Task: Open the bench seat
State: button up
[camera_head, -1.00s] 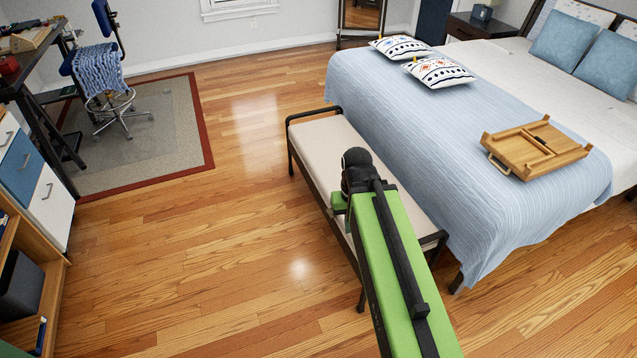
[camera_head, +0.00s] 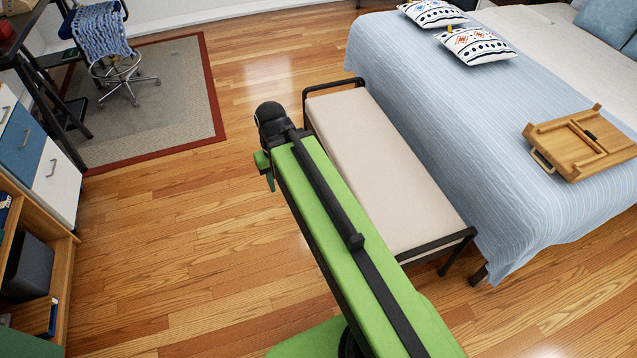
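The bench (camera_head: 385,165) stands at the foot of the bed. It has a beige padded seat and a dark metal frame with a raised rail at each end. The seat lies flat and looks closed. My green arm reaches up from the bottom of the view and covers the bench's left long side. The end of my arm is at the bench's far left, over the floor in the picture.
The bed (camera_head: 480,140) with a blue striped cover runs along the bench's right side, with a folded wooden tray (camera_head: 583,145) on it. A desk chair (camera_head: 105,45) stands on a grey rug (camera_head: 175,100). Drawers and shelves line the left edge. The wood floor (camera_head: 170,240) between is clear.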

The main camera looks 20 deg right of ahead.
aim_at(407, 208)
jog(key=u, duration=0.35)
jog(key=i, duration=0.95)
jog(key=u, duration=0.1)
